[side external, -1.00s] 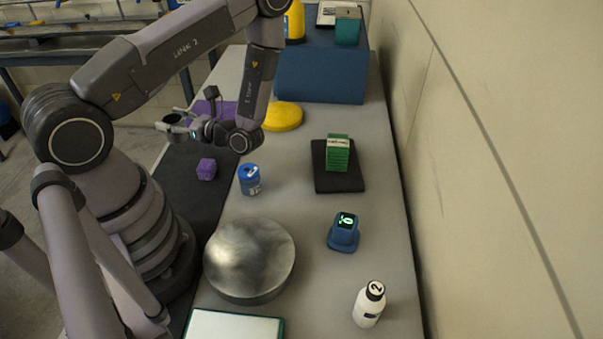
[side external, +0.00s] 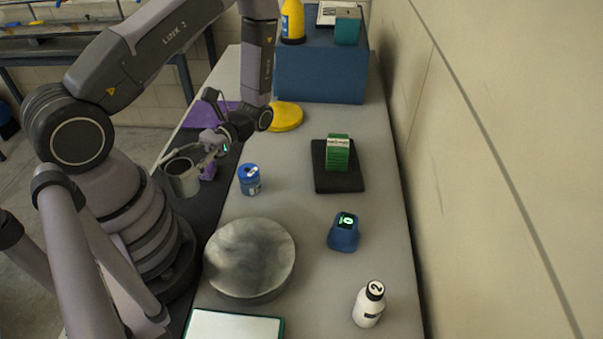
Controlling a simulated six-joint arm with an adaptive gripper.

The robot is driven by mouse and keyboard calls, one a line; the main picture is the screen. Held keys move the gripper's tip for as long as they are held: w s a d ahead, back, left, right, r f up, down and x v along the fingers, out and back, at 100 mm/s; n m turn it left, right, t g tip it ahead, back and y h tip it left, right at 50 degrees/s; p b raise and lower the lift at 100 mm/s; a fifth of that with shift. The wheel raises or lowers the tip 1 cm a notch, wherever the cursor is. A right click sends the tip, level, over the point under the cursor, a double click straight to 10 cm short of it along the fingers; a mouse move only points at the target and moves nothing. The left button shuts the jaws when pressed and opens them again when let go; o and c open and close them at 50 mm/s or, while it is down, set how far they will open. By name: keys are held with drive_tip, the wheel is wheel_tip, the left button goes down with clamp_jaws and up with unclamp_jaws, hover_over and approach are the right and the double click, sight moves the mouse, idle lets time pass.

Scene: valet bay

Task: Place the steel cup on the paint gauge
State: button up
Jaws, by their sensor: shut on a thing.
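The steel cup (side external: 184,182) is a grey, open-topped cup with a dark inside, seen upright at the left, over the dark mat beside my arm's base. My gripper (side external: 199,162) is shut on the cup at its right side near the rim. The contact is small and partly hidden. I cannot tell whether the cup's bottom is clear of the mat. The paint gauge (side external: 343,236) is a small blue device with a lit green display, on the grey bench right of centre, well apart from the cup.
A purple block (side external: 208,172) is beside the cup, partly hidden by my gripper. A blue can (side external: 249,184) and a large round metal disc (side external: 247,262) lie between cup and gauge. A white bottle (side external: 368,308) and a green block on a black pad (side external: 339,184) flank the gauge.

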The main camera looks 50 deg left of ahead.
drive_tip(key=w+d+r+n+t+h, duration=0.5)
drive_tip(key=w+d+n+t+h, duration=0.5)
drive_tip(key=d+n+t+h, duration=0.35)
drive_tip(key=t, duration=0.1)
hover_over(347, 221)
drive_tip(key=f, duration=0.9)
drive_tip(key=shift+s+f, duration=0.25)
drive_tip(key=shift+w+f, duration=0.2)
drive_tip(key=shift+f, duration=1.6)
drive_tip(key=shift+f, duration=0.1)
drive_tip(key=o, duration=1.1)
drive_tip(key=shift+o, duration=0.2)
